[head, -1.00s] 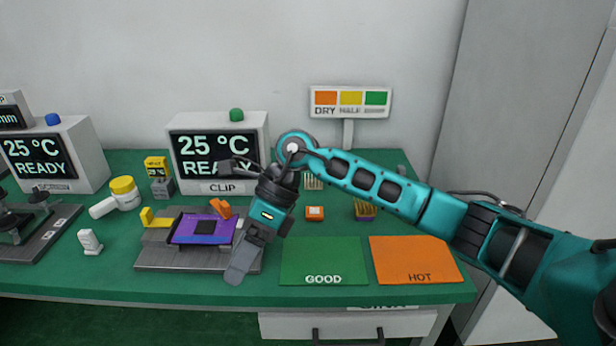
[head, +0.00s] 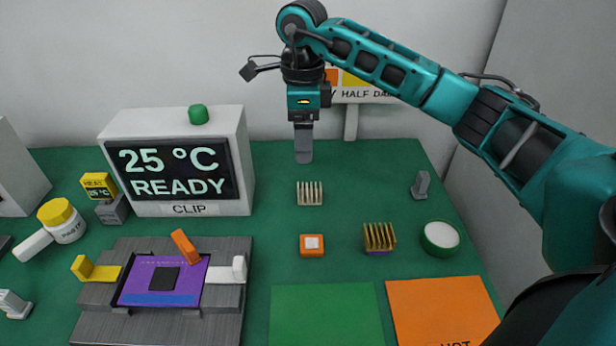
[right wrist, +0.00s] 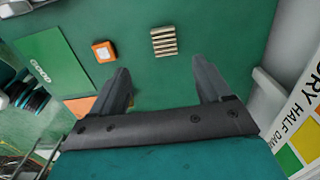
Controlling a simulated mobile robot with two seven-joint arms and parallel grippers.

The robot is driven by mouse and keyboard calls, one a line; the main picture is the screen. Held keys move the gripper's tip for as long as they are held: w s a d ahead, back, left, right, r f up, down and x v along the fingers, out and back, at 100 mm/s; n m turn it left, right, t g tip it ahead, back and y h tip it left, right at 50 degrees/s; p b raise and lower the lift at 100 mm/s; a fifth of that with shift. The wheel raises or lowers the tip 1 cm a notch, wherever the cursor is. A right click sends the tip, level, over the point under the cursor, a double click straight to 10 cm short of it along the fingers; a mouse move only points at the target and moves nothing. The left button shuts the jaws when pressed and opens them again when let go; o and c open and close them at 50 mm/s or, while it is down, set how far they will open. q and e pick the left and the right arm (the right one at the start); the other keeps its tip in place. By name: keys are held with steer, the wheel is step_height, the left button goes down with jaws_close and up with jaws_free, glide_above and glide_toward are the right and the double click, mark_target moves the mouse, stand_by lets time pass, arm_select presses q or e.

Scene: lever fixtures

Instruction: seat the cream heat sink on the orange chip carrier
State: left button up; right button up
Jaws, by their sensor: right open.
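The cream heat sink (head: 309,193), a small finned block, stands on the green bench behind the orange chip carrier. In the right wrist view the heat sink (right wrist: 164,41) lies ahead of my fingers, with nothing between them. The orange chip carrier (head: 312,245) is a small block with a pale square on top; it also shows in the right wrist view (right wrist: 104,51). My right gripper (head: 303,158) is open and empty, pointing down above the bench behind the heat sink; its open fingers (right wrist: 164,85) show in the wrist view. My left gripper is out of view.
A gold heat sink (head: 379,238) and a round white-topped green tub (head: 440,238) stand to the right. The clip fixture (head: 160,285) and its display (head: 178,165) are left. Green (head: 325,315) and orange (head: 440,305) mats lie in front. A sign (head: 365,88) stands behind.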

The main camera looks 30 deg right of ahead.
glide_above(304, 189)
steer(key=f, duration=0.6)
steer(key=shift+s+a+f+b, duration=0.1)
steer(key=shift+s+f+b, duration=0.1)
steer(key=shift+f+b, duration=0.15)
steer(key=shift+f, duration=0.45)
step_height(304, 189, down, 5)
steer(key=shift+w+f, duration=0.1)
steer(key=shift+w, duration=0.05)
steer(key=shift+c, duration=0.3)
steer(key=c, duration=1.1)
